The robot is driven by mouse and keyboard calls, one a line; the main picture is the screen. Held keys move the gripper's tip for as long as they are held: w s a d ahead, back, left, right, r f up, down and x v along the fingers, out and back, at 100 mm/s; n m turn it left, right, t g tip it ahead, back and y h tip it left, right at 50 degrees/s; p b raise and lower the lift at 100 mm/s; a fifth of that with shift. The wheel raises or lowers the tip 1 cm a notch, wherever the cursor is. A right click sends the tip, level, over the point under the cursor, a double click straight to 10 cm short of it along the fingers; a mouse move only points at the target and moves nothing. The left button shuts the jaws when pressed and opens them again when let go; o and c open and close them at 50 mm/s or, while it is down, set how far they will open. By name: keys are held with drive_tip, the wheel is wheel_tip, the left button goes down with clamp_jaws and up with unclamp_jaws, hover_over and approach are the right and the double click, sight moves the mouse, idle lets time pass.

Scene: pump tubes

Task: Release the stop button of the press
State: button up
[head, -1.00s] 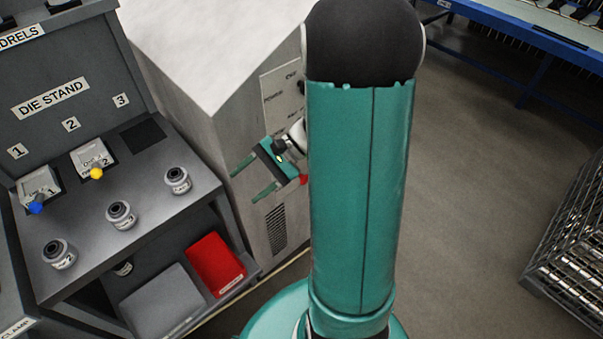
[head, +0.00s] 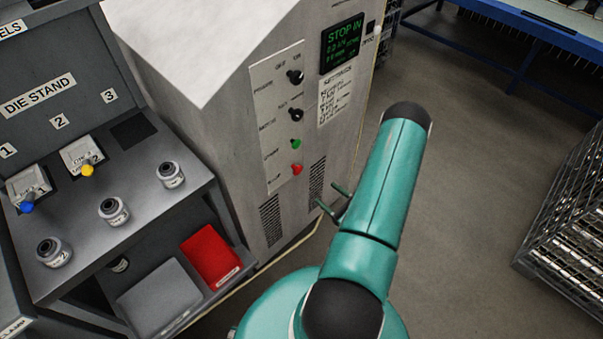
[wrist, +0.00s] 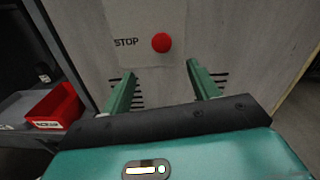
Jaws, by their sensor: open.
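The red stop button (head: 296,169) is the lowest control on the light panel of the grey press cabinet (head: 210,120). In the wrist view the red button (wrist: 161,42) sits right of the word STOP, beyond and between my fingertips. My gripper (head: 332,197) shows only its green fingers in the head view, below and right of the button; my arm hides the rest. In the wrist view my gripper (wrist: 156,70) has its fingers apart with nothing between them. The fingers appear apart from the button. The display (head: 342,43) reads "STOP IN".
A green button (head: 295,143) and two black knobs sit above the red one. The die stand (head: 40,95) is on the left, with a red bin (head: 211,258) below. A wire crate (head: 565,215) stands at the right. Grey floor is clear between.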

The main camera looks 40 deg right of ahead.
sight(299, 171)
drive_tip(key=w, duration=1.3)
drive_tip(key=shift+w+a+f, duration=0.1)
drive_tip(key=shift+w+f, duration=0.05)
drive_tip(key=shift+w, duration=0.15)
drive_tip(key=shift+c, duration=0.4)
clamp_jaws()
drive_tip(key=shift+s, duration=0.9)
drive_tip(key=shift+o, duration=0.4)
unclamp_jaws()
drive_tip(key=shift+s, duration=0.1)
